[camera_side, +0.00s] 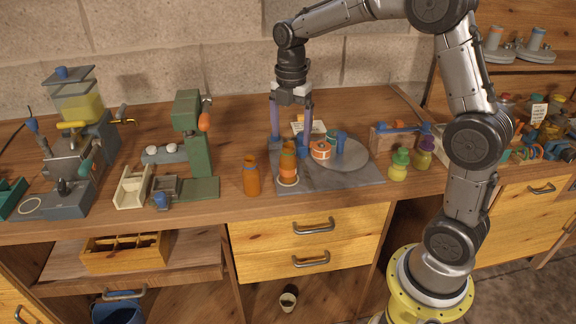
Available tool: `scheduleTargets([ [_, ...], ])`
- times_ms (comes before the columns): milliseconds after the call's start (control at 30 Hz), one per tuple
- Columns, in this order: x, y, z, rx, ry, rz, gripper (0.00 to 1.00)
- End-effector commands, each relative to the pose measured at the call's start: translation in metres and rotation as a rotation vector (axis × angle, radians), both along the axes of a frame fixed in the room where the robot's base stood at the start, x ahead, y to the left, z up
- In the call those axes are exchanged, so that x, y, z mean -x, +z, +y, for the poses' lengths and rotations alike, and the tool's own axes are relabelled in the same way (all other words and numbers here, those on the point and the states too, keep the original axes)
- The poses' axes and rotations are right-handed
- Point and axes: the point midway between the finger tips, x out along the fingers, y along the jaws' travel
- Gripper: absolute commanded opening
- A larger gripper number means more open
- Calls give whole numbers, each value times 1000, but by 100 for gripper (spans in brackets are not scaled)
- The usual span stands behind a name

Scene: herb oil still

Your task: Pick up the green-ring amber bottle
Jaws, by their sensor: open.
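Two amber bottles stand upright near the bench's front. One amber bottle (251,178) stands left of the grey slab and has a bluish ring at its neck. The other amber bottle (288,163) stands on a pale ring at the slab's left front; its band colours are too small to tell, so I cannot be sure which bottle has the green ring. My gripper (290,138) points down with its purple fingers spread, open and empty. In the picture it is above and around the top of the bottle on the slab; I cannot tell the depth between them.
The grey slab (345,180) also holds an orange round tin (320,150), blue pieces and a pale disc. A green press (193,140) stands left. Yellow-green (399,165) and purple (424,153) bottles stand right.

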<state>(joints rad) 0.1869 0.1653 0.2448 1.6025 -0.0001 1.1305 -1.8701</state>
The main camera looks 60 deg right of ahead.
Motion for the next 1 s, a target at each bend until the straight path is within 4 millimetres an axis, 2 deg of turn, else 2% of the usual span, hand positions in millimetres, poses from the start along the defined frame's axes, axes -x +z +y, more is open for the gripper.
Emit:
scheduleTargets([
  [133,0,-26,1,-1,0,2,90],
  [433,-1,-49,2,0,1,1,90],
  [700,-5,-85,5,-1,0,2,90],
  [833,-5,-93,5,0,0,0,90],
  [1000,-5,-94,5,0,0,-1,90],
])
